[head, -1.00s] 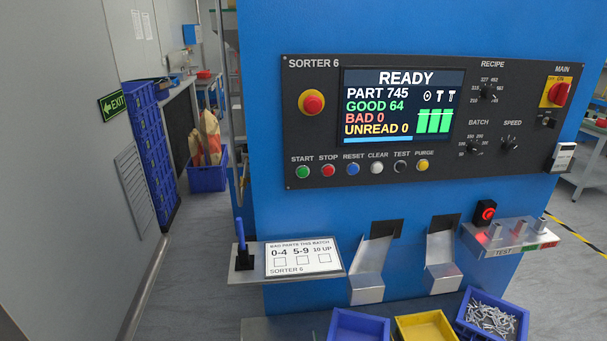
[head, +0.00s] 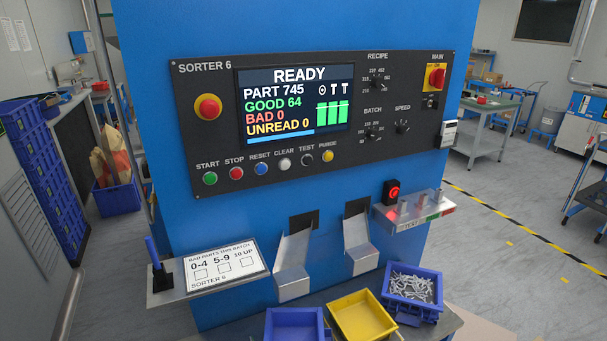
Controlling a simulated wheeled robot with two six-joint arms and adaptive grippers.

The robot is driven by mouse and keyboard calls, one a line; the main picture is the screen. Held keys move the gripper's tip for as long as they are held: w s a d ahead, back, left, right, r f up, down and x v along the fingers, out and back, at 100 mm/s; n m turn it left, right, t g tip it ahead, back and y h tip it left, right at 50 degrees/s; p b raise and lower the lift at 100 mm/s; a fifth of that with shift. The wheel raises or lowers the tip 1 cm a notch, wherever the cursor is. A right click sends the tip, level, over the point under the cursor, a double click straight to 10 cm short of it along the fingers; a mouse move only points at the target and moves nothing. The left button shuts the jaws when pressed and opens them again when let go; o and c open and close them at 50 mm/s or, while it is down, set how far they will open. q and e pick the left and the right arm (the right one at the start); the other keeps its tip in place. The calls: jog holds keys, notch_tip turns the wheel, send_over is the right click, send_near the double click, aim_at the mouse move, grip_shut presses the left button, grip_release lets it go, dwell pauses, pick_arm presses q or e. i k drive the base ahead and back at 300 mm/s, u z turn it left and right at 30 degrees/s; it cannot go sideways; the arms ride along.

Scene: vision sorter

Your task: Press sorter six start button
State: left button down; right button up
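The sorter six control panel (head: 330,165) is a dark plate on the front of the blue machine. Its label reads SORTER 6. The green start button (head: 210,178) is at the left end of the lower button row, under the word START. The red stop button (head: 236,173) is just right of it. The screen (head: 294,103) shows READY, PART 745, GOOD 64, BAD 0 and UNREAD 0. Neither of my grippers is in view, and nothing covers the start button.
A red emergency knob (head: 208,107) sits above the start button. Below, a shelf holds a bad-parts card (head: 229,265) and a pen in a stand (head: 157,265). Blue and yellow bins (head: 362,316) stand in front. Floor to the right is open.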

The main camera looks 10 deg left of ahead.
aim_at(210, 180)
jog(key=z, duration=1.75)
jog(key=k, duration=0.45)
jog(key=u, duration=1.15)
